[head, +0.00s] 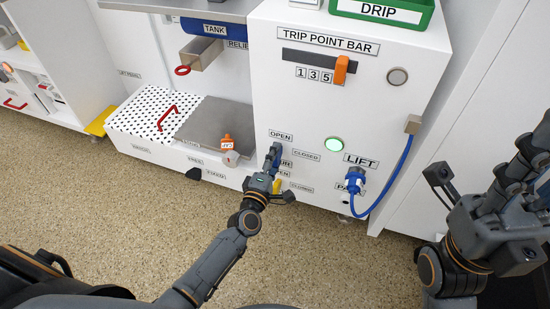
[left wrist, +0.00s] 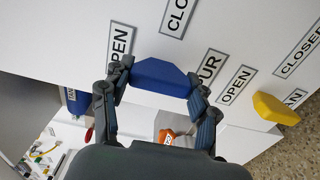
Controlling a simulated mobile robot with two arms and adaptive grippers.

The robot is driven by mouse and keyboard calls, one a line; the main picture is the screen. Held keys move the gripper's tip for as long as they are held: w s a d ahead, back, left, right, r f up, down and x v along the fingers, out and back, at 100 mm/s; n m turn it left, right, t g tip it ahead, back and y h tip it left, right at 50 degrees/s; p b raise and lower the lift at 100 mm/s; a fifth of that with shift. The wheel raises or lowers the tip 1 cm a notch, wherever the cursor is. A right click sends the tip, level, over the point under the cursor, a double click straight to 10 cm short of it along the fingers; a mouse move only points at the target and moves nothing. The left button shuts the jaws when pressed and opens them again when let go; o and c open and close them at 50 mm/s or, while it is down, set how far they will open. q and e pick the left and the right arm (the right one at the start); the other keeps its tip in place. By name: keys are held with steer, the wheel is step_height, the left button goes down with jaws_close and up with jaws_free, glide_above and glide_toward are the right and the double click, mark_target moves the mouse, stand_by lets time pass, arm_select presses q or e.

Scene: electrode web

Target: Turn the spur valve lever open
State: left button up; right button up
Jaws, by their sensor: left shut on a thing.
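The blue spur valve lever (left wrist: 163,77) is on the white panel, between the left wrist view's OPEN label (left wrist: 121,45) and a label partly hidden, reading "UR". It lies along the line between these labels, upright on the panel in the head view, with one end near OPEN. The CLOSED label (head: 306,155) is off to its right there. My left gripper (head: 276,158) is shut on the lever, one finger at each end, and largely hides it in the head view. My right gripper (head: 532,160) is at the right edge, away from the panel; its fingers overlap in view.
A yellow lever (left wrist: 276,108) with its own OPEN and CLOSED labels sits just below the blue one. A blue cable (head: 390,185) runs from a plug under LIFT. The floor (head: 330,255) in front is clear.

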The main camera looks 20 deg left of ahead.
arm_select(q)
steer(key=o, duration=1.1)
steer(key=shift+o, duration=0.3)
steer(key=s, duration=1.2)
steer(key=shift+a, duration=0.25)
